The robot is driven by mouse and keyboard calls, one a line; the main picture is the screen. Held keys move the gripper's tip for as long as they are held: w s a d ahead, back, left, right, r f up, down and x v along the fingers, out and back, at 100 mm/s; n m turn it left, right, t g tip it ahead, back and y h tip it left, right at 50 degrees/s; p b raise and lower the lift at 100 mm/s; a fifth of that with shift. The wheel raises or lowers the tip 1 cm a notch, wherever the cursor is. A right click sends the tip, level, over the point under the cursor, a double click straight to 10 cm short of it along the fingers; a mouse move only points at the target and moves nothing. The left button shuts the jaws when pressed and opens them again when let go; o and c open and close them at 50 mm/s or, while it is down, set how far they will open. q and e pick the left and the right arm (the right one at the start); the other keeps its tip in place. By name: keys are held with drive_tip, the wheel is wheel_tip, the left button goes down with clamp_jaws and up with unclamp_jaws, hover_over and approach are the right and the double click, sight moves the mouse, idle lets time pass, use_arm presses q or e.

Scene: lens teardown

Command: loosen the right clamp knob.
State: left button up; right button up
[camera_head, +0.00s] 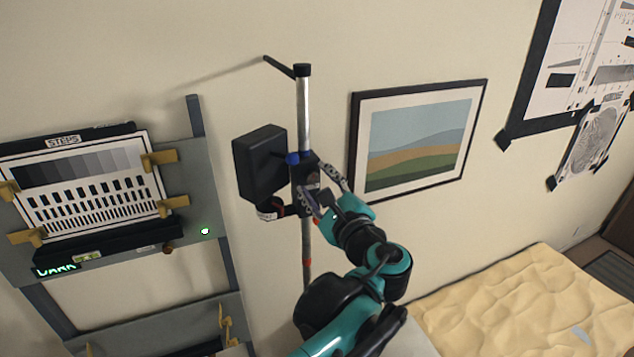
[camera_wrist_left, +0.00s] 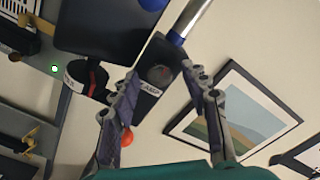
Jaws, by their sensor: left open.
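A dark clamp block (camera_wrist_left: 147,98) with a partly hidden white label sits on the upright metal pole (camera_head: 303,115). A round dark grey knob (camera_wrist_left: 159,74) shows on the block's face in the left wrist view; I cannot tell for sure that it is the right clamp knob. My left gripper (camera_head: 311,179) is open, its fingers pointing at the clamp. In the left wrist view the fingertips (camera_wrist_left: 160,70) appear on either side of the knob, with a gap showing. I cannot tell whether either finger touches it. My right gripper is not in view.
A black box (camera_head: 259,163) is mounted left of the pole, with a blue part (camera_head: 293,158) beside it. A framed picture (camera_head: 418,140) hangs close on the right. A grey rack with a test chart (camera_head: 85,182) stands left. A cloth-covered surface (camera_head: 530,305) lies lower right.

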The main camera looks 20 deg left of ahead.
use_arm(q)
clamp_jaws()
drive_tip(key=shift+n, duration=0.3)
drive_tip(key=n, duration=0.3)
drive_tip(key=shift+n+b, duration=0.3)
drive_tip(key=n, duration=0.4)
drive_tip(key=shift+n+b, duration=0.3)
drive_tip(key=n, duration=0.9)
drive_tip(key=shift+b, duration=0.4)
